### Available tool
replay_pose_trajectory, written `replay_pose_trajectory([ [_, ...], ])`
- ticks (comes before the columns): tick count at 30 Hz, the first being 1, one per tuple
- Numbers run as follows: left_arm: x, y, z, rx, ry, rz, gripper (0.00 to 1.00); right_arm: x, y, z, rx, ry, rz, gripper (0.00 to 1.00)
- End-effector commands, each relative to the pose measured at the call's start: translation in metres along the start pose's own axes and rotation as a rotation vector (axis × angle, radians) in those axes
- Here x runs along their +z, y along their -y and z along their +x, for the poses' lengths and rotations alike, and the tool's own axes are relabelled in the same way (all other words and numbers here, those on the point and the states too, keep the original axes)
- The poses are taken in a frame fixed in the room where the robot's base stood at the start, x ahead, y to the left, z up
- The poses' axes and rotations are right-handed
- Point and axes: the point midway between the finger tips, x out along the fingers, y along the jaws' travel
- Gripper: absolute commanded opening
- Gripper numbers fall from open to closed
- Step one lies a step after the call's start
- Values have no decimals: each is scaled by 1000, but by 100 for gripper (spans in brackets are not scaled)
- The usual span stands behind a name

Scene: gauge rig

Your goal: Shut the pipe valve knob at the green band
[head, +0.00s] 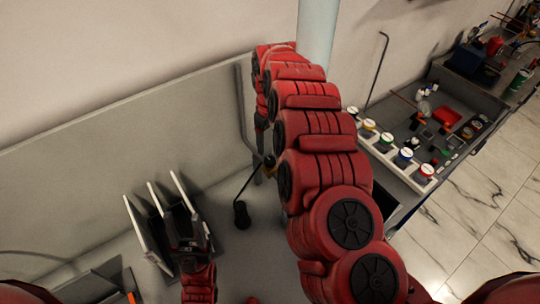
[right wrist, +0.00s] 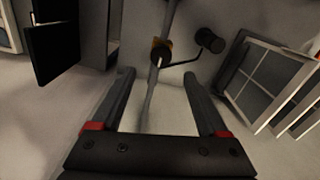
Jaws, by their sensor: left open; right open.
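The crank-like black knob (head: 241,213) sits on a thin rod that runs to a small yellow fitting (head: 268,162) near the back panel. In the right wrist view the black knob (right wrist: 210,40) and the yellow fitting (right wrist: 160,50) lie just beyond my right gripper (right wrist: 163,88), which is open and empty. A thin pipe (right wrist: 150,100) shows between its fingers, behind them. In the head view my right arm hides most of that gripper. My left gripper (head: 183,238) is open beside white-edged panels. I see no green band on the valve.
White-edged panels (head: 143,235) stand on the grey bench at left and also show in the right wrist view (right wrist: 275,85). A grey back panel (head: 100,150) runs behind.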

Motion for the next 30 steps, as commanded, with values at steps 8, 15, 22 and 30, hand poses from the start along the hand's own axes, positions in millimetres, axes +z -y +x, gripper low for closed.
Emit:
replay_pose_trajectory([
  [8, -2, 0, 10, 0, 1, 0, 50, 2, 0, 50, 0, 5, 0, 77],
  [15, -3, 1, 17, 0, 1, 0, 50, 1, 0, 72, 1, 2, 0, 77],
  [22, -3, 1, 18, 0, 1, 0, 50, 0, 0, 79, -1, 1, -1, 77],
  [30, -3, 1, 17, 0, 1, 0, 50, 0, 0, 79, -1, 1, 0, 64],
])
